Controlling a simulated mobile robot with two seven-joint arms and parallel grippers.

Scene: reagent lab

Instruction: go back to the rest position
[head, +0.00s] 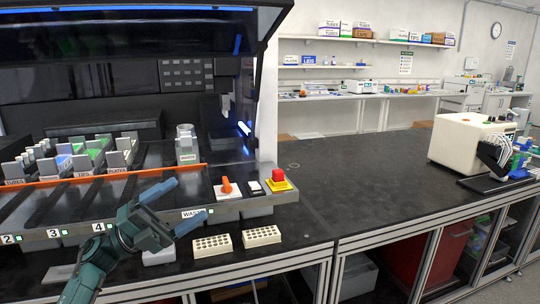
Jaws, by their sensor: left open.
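My left gripper (183,206) is open and empty. It comes in from the lower left and hangs over the front edge of the machine deck, near the "WASTE" label. Its two blue-grey fingers point to the right and are spread apart. Nothing is between them. My right gripper does not show in the head view.
Two white racks with holes (212,245) (261,236) lie on the black bench (345,190) just right of the gripper. An orange switch (227,186) and a red button (279,175) sit on the machine front. A beige device (462,140) stands at right. The middle bench is clear.

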